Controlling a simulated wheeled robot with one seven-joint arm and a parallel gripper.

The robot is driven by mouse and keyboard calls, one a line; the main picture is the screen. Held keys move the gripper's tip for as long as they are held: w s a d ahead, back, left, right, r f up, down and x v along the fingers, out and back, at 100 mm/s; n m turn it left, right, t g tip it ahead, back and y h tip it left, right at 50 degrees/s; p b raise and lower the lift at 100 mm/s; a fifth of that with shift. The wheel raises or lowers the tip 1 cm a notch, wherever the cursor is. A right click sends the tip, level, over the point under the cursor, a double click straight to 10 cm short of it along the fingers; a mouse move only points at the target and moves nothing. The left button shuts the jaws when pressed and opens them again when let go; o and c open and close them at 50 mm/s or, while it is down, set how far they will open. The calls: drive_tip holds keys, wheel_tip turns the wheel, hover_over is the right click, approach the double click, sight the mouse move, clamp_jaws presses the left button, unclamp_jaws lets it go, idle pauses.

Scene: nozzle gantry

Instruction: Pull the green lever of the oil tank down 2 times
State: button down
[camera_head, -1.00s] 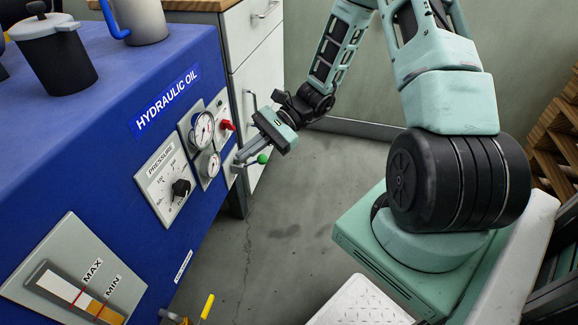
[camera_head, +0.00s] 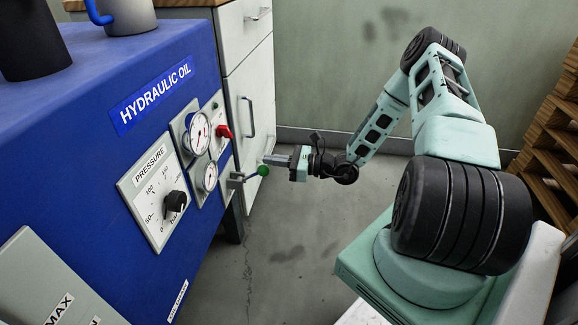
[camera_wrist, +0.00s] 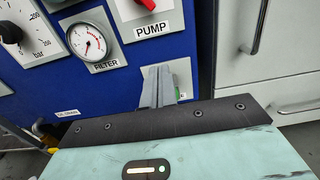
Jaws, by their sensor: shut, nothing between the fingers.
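The blue oil tank (camera_head: 90,130), labelled HYDRAULIC OIL, fills the left of the head view. Its green lever knob (camera_head: 263,170) is on a short dark rod that sticks out to the right from the front panel. My gripper (camera_head: 268,160) is shut and empty, pointing left at the tank. Its fingers appear just above and behind the knob; I cannot tell whether they touch. In the wrist view the shut fingers (camera_wrist: 160,82) point at the panel below the PUMP label. Only a sliver of green (camera_wrist: 180,94) shows beside them; the rest of the lever is hidden.
A red knob (camera_head: 225,132), two gauges (camera_head: 198,133) and a black pressure dial (camera_head: 175,202) are on the tank's front. A white cabinet (camera_head: 250,65) with handles stands behind. Wooden racks (camera_head: 555,140) stand at the right. The floor (camera_head: 300,240) below the gripper is clear.

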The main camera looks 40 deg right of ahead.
drive_tip(key=shift+b+x, duration=0.3)
drive_tip(key=shift+x, duration=0.75)
drive_tip(key=shift+w+a+f, duration=0.2)
drive_tip(key=shift+f, duration=0.05)
drive_tip(key=shift+f+b, duration=2.75)
drive_tip(key=shift+f, duration=2.85)
drive_tip(key=p+v, duration=0.2)
drive_tip(key=v, duration=0.9)
drive_tip(key=shift+p, duration=0.35)
drive_tip(key=shift+a+r, duration=0.1)
drive_tip(key=shift+r, duration=0.05)
